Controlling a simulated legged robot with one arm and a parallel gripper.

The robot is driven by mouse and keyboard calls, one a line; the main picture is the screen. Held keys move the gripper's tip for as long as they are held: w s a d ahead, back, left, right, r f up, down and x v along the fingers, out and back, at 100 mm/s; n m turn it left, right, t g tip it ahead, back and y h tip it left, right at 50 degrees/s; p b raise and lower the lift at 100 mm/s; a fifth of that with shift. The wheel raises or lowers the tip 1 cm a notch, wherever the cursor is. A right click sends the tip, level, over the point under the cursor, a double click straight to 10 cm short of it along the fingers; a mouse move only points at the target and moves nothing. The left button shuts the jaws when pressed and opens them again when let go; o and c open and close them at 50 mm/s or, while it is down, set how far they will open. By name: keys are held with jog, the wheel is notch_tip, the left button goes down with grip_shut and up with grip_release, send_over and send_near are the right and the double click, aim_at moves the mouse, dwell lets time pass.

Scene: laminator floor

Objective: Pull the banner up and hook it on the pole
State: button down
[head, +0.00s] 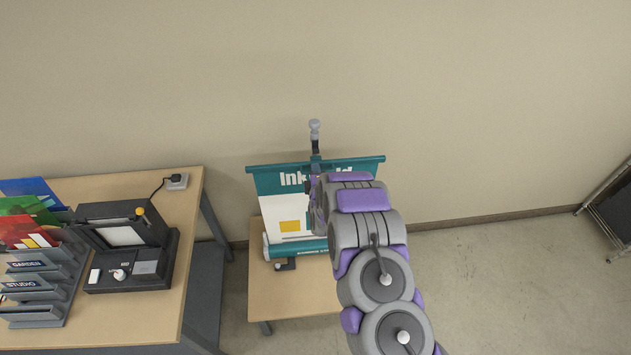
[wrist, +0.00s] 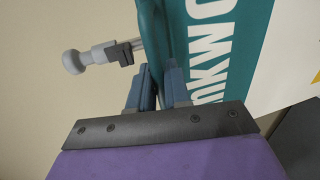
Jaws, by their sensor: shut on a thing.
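The banner (head: 268,204) is a teal and white sheet with large white lettering and a yellow patch. It is drawn up from its base (head: 302,249) on a low wooden table. A teal bar (head: 262,168) runs along its top edge. The pole (head: 315,135) stands behind it, with a grey rounded knob on top and a dark piece below. In the wrist view, my gripper (wrist: 158,85) is shut on the teal bar, close to the pole's dark clip (wrist: 122,52) and grey knob (wrist: 75,62). In the head view my arm hides part of the banner's right side.
A desk (head: 195,200) at left holds a dark laminator (head: 130,250), a rack (head: 40,290) of coloured folders and a plug socket. A dark-framed rack (head: 610,210) stands at far right. The floor right of the low table (head: 258,290) is clear.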

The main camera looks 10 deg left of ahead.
jog(key=shift+w+r+p, duration=0.1)
jog(key=shift+r+p, duration=0.25)
jog(key=shift+r, duration=1.85)
jog(key=c, duration=1.3)
grip_release()
jog(key=shift+a+f, duration=0.1)
jog(key=b+v, duration=0.2)
jog(key=v, duration=1.5)
jog(key=shift+f+b, duration=0.2)
jog(key=shift+b, duration=0.15)
